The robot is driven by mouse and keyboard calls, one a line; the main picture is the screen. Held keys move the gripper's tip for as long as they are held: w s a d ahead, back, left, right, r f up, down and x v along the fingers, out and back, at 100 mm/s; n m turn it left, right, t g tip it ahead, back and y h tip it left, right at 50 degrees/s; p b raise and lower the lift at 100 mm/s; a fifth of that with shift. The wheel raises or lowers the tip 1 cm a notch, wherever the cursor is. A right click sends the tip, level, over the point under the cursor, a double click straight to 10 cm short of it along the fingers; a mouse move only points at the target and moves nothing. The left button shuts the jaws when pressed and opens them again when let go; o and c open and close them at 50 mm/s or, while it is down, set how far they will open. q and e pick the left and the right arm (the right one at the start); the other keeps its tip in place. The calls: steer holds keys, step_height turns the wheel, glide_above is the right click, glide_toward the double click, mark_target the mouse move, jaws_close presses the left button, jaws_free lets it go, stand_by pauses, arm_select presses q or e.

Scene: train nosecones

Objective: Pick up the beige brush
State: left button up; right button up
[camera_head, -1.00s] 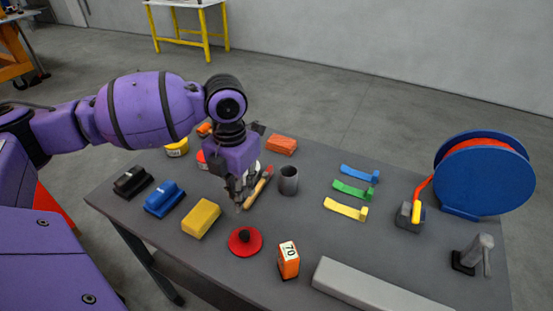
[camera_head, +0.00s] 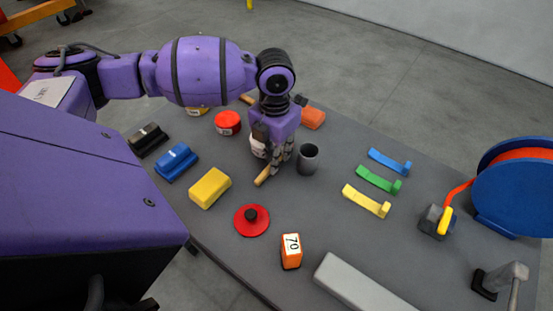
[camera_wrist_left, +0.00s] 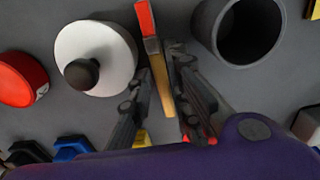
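The brush (camera_head: 263,177) lies on the table below my left gripper, and only its tan handle end shows clearly in the head view. In the left wrist view the brush (camera_wrist_left: 164,88) has a tan handle, a grey metal band and a red-orange end. My left gripper (camera_head: 275,172) points down over it, and in the wrist view its two fingers (camera_wrist_left: 160,72) stand either side of the handle. A slim gap shows beside the handle, so the fingers look open. Whether they touch it is unclear. My right gripper is not in view.
A grey cup (camera_head: 308,158) stands close right of the gripper. A white disc with a dark knob (camera_wrist_left: 98,58) lies close on the other side. A yellow block (camera_head: 210,188), a red disc (camera_head: 252,221) and an orange block (camera_head: 291,252) are nearer. Clear table lies right of the cup.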

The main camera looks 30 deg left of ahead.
arm_select(q)
steer(key=shift+f, duration=0.7)
jaws_close()
steer(key=shift+r, duration=0.15)
